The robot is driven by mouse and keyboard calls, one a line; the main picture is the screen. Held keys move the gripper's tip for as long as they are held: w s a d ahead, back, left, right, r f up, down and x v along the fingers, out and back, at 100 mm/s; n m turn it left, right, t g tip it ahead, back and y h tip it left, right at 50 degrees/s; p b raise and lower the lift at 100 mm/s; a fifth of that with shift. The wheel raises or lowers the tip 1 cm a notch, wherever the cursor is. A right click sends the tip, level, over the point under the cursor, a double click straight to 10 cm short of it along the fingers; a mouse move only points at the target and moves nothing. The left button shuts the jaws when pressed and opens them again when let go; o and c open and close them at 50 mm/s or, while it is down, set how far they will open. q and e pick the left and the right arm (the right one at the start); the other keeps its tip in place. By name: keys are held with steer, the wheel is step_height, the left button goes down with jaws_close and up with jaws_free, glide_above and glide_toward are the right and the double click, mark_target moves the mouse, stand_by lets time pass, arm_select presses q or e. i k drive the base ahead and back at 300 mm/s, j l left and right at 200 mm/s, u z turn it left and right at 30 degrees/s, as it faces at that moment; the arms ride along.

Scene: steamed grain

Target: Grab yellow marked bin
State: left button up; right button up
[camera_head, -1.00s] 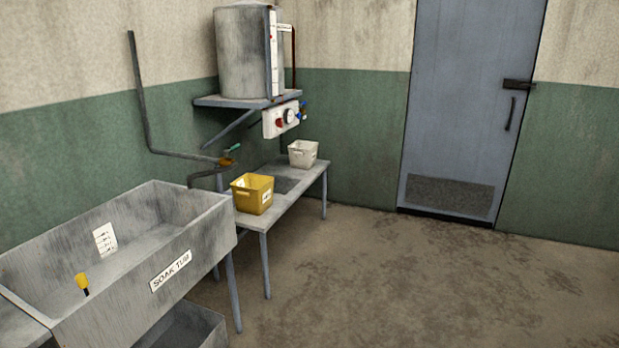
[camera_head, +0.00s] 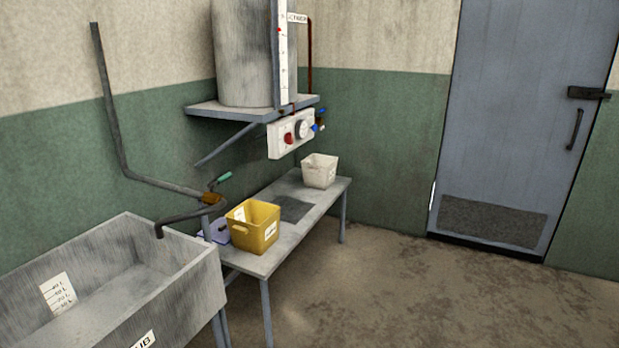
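A yellow bin (camera_head: 254,227) with white labels stands upright near the close end of a narrow grey table (camera_head: 262,265). A white bin (camera_head: 320,171) stands upright at the far end of the same table. Neither of my grippers shows in the head view, and nothing touches the yellow bin. The inside of the yellow bin is mostly hidden by its front walls.
A grey soak tub (camera_head: 165,308) stands to the left, close to the table, with a pipe and tap (camera_head: 212,198) above its far corner. A shelf (camera_head: 250,110) carries a tank (camera_head: 243,55), with a control box (camera_head: 290,133) below. The floor (camera_head: 420,300) right of the table is clear.

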mark_target(253, 226)
steer(key=i+l+u, duration=0.15)
steer(key=i+u, duration=0.25)
steer(key=i+l+u, duration=0.3)
steer(key=i+u, duration=0.15)
steer(key=i, duration=0.15)
steer(key=i+l+u, duration=0.55)
steer(key=u, duration=0.25)
